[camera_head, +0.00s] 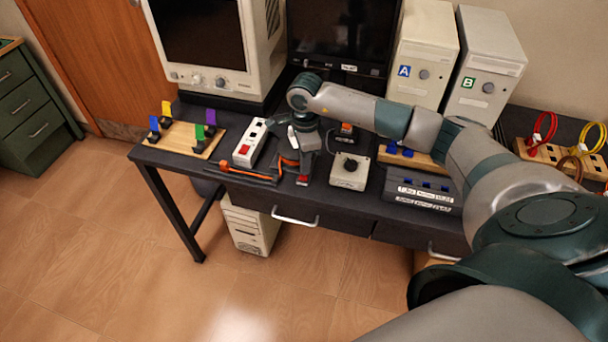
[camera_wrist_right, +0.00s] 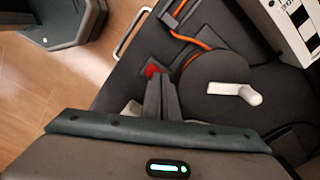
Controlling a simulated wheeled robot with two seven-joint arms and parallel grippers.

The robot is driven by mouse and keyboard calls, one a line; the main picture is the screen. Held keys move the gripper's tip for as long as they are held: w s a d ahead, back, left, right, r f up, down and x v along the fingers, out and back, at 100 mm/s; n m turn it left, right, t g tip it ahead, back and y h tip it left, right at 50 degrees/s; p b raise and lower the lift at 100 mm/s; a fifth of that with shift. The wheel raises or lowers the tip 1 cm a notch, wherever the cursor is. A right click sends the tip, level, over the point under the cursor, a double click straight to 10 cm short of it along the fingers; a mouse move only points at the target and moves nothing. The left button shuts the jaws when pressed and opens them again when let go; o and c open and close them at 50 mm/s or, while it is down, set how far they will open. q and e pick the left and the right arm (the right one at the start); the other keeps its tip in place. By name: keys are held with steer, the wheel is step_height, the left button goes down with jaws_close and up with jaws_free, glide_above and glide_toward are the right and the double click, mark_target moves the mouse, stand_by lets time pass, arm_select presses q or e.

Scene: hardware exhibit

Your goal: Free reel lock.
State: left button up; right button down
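The reel is a dark round drum (camera_wrist_right: 212,88) with a white crank handle (camera_wrist_right: 236,92), and an orange cable (camera_wrist_right: 190,38) runs from it. In the head view the orange cable (camera_head: 287,161) shows beside my gripper, which hides much of the reel. A small red tab (camera_wrist_right: 152,71), likely the reel lock, sits at the reel's side; it shows in the head view too (camera_head: 302,181). My right gripper (camera_wrist_right: 160,84) points down with its fingers together, tips right at the red tab; whether they touch it is unclear. My left gripper is not in view.
A white power strip (camera_head: 249,143) lies left of the reel. A grey box with a black knob (camera_head: 349,171) stands to its right. A board with colored clips (camera_head: 182,138) is further left. Monitors and computer towers (camera_head: 484,68) line the back.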

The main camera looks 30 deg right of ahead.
steer(key=shift+s, duration=0.1)
step_height(320, 180, up, 7)
steer(key=p, duration=0.3)
stand_by(0.8)
steer(key=shift+f, duration=0.1)
stand_by(0.4)
